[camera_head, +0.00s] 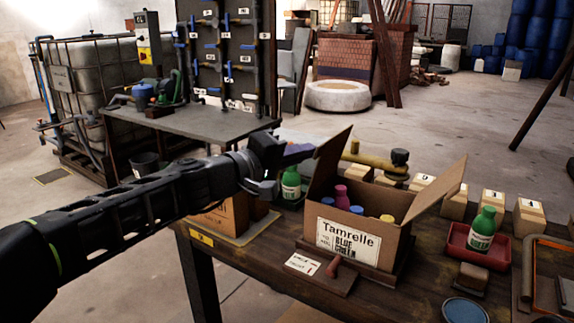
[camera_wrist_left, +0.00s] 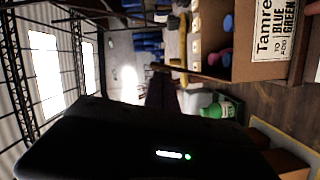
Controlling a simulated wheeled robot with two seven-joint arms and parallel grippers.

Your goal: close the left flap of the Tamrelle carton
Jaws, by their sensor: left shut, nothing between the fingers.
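The Tamrelle carton (camera_head: 362,240) stands on the dark wooden table with its top open and its printed label facing me. Its left flap (camera_head: 327,168) stands up, leaning slightly right. Its right flap (camera_head: 440,187) tilts outward to the right. Blue, pink and yellow caps (camera_head: 341,196) show inside. My left gripper (camera_head: 303,150) is shut and empty, on the outer left side of the left flap near its upper part; I cannot tell whether it touches. The wrist view shows the dark fingers (camera_wrist_left: 162,92) below the carton (camera_wrist_left: 263,62). My right gripper is out of view.
A green bottle (camera_head: 291,183) stands left of the carton, below my gripper. Another green bottle (camera_head: 482,230) is in a red tray (camera_head: 470,256) to the right. Numbered wooden blocks (camera_head: 491,204) and a yellow pipe piece (camera_head: 362,160) lie behind. A wooden-handled tool (camera_head: 333,272) lies in front.

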